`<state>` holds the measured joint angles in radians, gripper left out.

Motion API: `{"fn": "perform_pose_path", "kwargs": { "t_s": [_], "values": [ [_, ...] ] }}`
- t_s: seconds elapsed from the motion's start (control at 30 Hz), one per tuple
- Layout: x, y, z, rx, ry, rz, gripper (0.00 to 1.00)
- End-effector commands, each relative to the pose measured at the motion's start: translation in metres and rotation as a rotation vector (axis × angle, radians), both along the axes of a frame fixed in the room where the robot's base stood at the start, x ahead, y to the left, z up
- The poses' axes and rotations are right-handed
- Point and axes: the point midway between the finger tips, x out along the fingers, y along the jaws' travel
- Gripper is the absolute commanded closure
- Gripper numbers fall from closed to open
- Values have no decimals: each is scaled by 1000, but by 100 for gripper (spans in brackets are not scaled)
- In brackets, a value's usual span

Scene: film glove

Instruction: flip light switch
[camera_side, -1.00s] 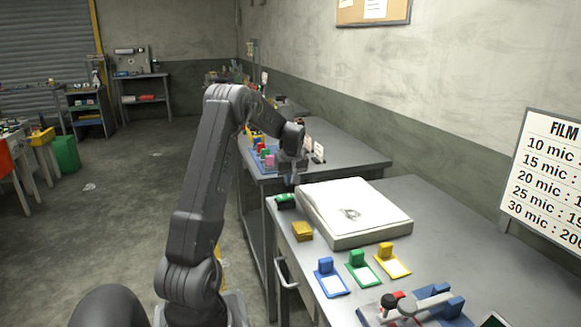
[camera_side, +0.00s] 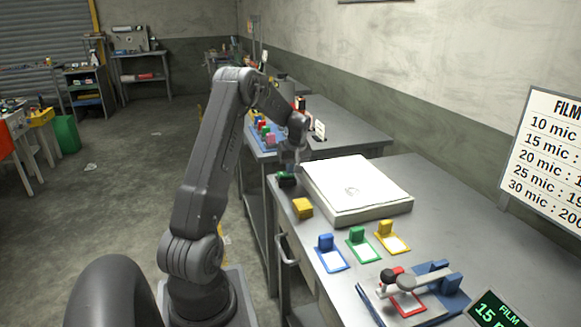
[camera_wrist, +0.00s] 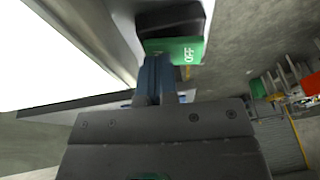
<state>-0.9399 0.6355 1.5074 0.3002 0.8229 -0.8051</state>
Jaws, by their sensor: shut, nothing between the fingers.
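The light switch is a small green block with a black rocker, at the left edge of the bench beside the white light box. It shows in the side view (camera_side: 286,180) and in the wrist view (camera_wrist: 176,46), where "OFF" is readable on its green face. The light box (camera_side: 355,190) has a bright white top, also at the left of the wrist view (camera_wrist: 45,55). My gripper (camera_side: 290,167) is shut and empty, right above the switch. In the wrist view its blue fingertips (camera_wrist: 155,70) reach the switch's edge. I cannot tell whether they touch the rocker.
A yellow block (camera_side: 303,208) sits in front of the switch. Blue (camera_side: 331,256), green (camera_side: 362,244) and yellow (camera_side: 392,238) stands line the bench. A red-and-blue device (camera_side: 415,290) and a green-lit display (camera_side: 497,312) are at the front.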

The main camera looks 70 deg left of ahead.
Motion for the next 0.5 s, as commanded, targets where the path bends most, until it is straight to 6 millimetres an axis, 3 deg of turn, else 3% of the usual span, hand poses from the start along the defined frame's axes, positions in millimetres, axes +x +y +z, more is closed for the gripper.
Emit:
{"fn": "perform_pose_path", "kwargs": {
  "t_s": [0.5],
  "values": [
    [-15, 0, 5, -2, 1, 0, 100]
  ]
}}
